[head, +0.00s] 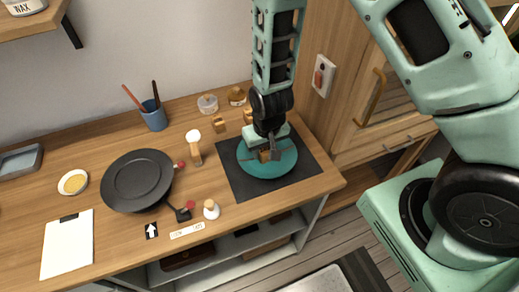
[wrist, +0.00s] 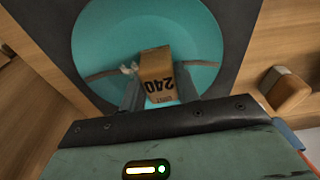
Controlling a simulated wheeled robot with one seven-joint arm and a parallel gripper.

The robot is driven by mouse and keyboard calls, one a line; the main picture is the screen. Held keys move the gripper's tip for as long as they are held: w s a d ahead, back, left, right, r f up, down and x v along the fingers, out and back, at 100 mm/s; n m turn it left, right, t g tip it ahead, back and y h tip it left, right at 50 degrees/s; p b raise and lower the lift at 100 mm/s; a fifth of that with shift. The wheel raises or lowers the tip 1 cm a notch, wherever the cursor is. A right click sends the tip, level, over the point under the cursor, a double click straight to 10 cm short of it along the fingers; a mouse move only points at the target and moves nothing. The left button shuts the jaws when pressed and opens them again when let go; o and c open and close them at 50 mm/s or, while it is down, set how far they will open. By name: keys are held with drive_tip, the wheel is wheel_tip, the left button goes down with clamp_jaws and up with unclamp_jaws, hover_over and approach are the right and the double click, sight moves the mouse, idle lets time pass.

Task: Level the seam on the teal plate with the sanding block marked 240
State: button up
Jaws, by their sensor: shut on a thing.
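The teal plate (head: 283,167) lies on a dark mat (head: 235,180) at the right of the worktop; it fills much of the wrist view (wrist: 110,35). A thin brownish seam (wrist: 102,73) crosses the plate and shows on both sides of the block, with its middle hidden. My gripper (wrist: 160,90) is shut on the tan sanding block (wrist: 157,68), whose 240 mark reads upside down in the wrist view. The block is over the seam at the plate's middle; I cannot tell whether it touches. Small whitish bits (wrist: 129,68) are just left of it.
Small wooden blocks (head: 219,125) and lidded jars (head: 208,103) stand behind the mat. Left of it are a pale-topped wooden tool (head: 194,147), a small white bottle (head: 211,209), a black pan (head: 138,178) and a blue cup (head: 155,118) of brushes. A block (wrist: 287,90) is right of the plate.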

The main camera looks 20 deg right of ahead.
drive_tip(key=shift+w+d, duration=0.1)
drive_tip(key=shift+d, duration=0.4)
drive_tip(key=shift+s+d, duration=0.35)
drive_tip(key=shift+d, duration=0.2)
drive_tip(key=shift+w+d, duration=0.45)
drive_tip(key=shift+d, duration=0.1)
drive_tip(key=shift+s+d+b, duration=0.35)
drive_tip(key=shift+s+d, duration=0.2)
drive_tip(key=shift+d, duration=0.1)
drive_tip(key=shift+w, duration=0.45)
drive_tip(key=shift+s+a, duration=0.1)
drive_tip(key=shift+s, duration=0.65)
drive_tip(key=shift+w+a+r+p, duration=0.1)
drive_tip(key=shift+w+a+p, duration=0.25)
drive_tip(key=shift+w+a, duration=0.35)
drive_tip(key=shift+s+a, duration=0.3)
drive_tip(key=shift+a, duration=0.35)
drive_tip(key=shift+w+a+f, duration=0.2)
drive_tip(key=shift+w+a, duration=0.3)
drive_tip(key=shift+a, duration=0.15)
drive_tip(key=shift+s+a+p, duration=0.3)
drive_tip(key=shift+s+a, duration=0.15)
drive_tip(key=shift+a, duration=0.25)
drive_tip(key=shift+w+a+r, duration=0.15)
drive_tip(key=shift+w+a, duration=0.35)
drive_tip(key=shift+a, duration=0.05)
